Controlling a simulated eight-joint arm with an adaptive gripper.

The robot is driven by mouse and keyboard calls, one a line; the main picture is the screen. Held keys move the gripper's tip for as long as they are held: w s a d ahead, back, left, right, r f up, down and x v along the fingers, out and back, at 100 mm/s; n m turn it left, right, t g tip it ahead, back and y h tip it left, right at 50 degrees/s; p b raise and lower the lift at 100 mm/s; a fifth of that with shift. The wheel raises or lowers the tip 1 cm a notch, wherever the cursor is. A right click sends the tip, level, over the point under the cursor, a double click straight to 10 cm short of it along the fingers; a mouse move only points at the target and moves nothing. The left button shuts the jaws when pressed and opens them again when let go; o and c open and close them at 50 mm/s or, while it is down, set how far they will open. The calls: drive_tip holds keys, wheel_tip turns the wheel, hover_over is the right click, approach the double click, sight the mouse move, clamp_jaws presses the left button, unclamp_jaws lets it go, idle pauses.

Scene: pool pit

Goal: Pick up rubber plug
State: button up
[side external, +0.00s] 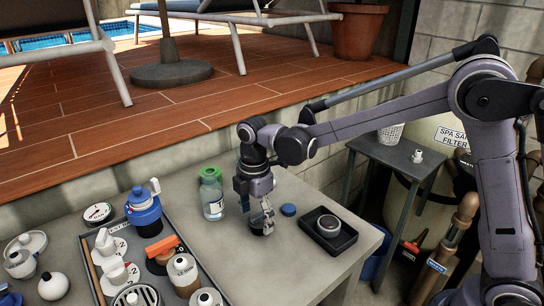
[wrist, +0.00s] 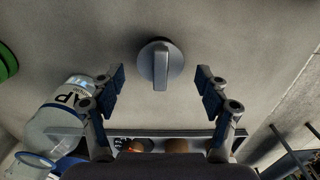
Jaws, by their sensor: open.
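A round grey plug-like piece with a raised straight grip (wrist: 160,63) lies on the grey bench top; I take it as the rubber plug. In the wrist view it sits ahead of and between my fingers, with a gap on both sides. My gripper (wrist: 161,82) is open and empty. In the side view my gripper (side external: 262,217) points down, low over the bench. A dark round piece (side external: 257,229) shows just under its fingertips there, partly hidden by them. I cannot tell from that view whether they touch.
A clear jar with a green lid (side external: 212,196) stands close left of my gripper. A crowded parts tray (side external: 212,277) lies at left.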

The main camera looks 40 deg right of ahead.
drive_tip(key=shift+f, duration=0.65)
drive_tip(key=c, duration=1.3)
